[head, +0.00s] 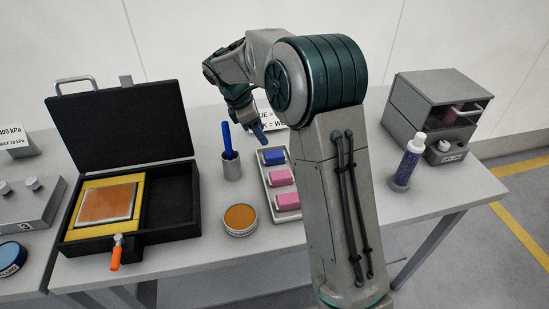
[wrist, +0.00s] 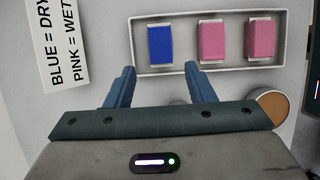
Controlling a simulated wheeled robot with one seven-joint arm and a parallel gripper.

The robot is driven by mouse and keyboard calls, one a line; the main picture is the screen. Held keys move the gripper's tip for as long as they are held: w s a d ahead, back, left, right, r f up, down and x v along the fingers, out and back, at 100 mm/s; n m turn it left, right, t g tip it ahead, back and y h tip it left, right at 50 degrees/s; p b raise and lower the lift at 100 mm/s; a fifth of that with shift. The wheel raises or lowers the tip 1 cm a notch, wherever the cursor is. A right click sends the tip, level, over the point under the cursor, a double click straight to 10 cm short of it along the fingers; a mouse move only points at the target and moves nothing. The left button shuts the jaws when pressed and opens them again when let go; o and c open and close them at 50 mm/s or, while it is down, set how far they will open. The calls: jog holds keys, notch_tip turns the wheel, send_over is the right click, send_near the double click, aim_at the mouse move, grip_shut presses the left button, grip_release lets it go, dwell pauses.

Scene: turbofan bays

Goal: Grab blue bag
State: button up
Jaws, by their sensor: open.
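The blue bag (head: 273,156) is a small blue block-like packet at the far end of a white tray (head: 267,188) on the table. In the wrist view the blue bag (wrist: 160,45) lies in the tray (wrist: 143,68), at its left end. Two pink bags (head: 281,178) lie in the same tray in a row with it. My gripper (wrist: 160,80) is open and empty, its blue fingers apart and pointing at the tray, with the blue bag just beyond the gap between them.
A sign (wrist: 60,45) reads blue dry, pink wet. An open black case (head: 175,240) lies further left. A bottle (head: 407,165) and grey cabinet (head: 432,97) stand right.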

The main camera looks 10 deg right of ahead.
aim_at(274, 154)
jog(key=x, duration=0.9)
jog(key=shift+f, duration=0.2)
jog(key=shift+c, duration=0.3)
jog(key=c, duration=0.7)
